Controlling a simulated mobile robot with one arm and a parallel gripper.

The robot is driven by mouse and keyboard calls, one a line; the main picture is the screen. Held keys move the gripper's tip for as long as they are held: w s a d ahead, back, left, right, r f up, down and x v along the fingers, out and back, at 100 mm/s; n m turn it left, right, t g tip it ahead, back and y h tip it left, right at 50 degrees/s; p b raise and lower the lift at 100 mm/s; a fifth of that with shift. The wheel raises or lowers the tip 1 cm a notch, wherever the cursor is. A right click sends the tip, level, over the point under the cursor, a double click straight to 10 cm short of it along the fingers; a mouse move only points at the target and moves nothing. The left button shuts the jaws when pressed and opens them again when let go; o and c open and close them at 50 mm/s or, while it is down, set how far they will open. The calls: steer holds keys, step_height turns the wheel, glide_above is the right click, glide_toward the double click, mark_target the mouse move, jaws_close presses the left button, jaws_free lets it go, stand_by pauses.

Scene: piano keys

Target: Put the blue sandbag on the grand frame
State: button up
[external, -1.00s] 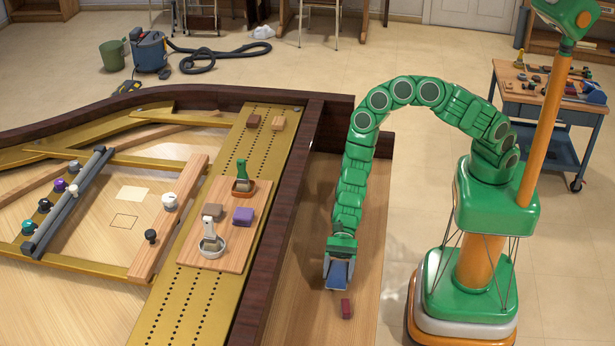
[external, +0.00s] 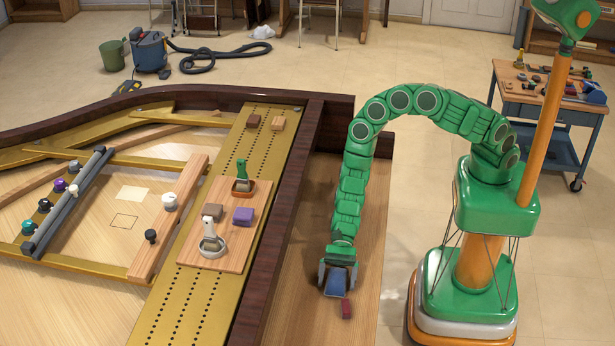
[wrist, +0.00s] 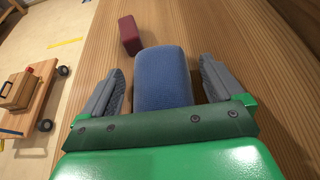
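The blue sandbag (external: 335,283) lies on the wooden ledge to the right of the dark piano rim. It also shows in the wrist view (wrist: 164,78), between the two grey fingers. My gripper (external: 338,278) is open around the sandbag, one finger on each side; the wrist view (wrist: 163,80) shows a gap on both sides. The far end of the sandbag reaches past the fingertips. The gold grand frame (external: 187,306) lies left of the dark rim, with rows of small holes.
A dark red block (external: 346,310) lies on the ledge just beyond the sandbag. On the frame, a wooden board (external: 228,263) carries blocks and two handled tools. Two brown blocks lie farther back. The raised dark rim (external: 290,215) stands between ledge and frame. The frame's near strip is clear.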

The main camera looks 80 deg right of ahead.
mark_target(339, 269)
steer(key=shift+d+r, duration=0.1)
steer(key=shift+d+r, duration=0.3)
steer(key=shift+d, duration=0.25)
steer(key=shift+v, duration=3)
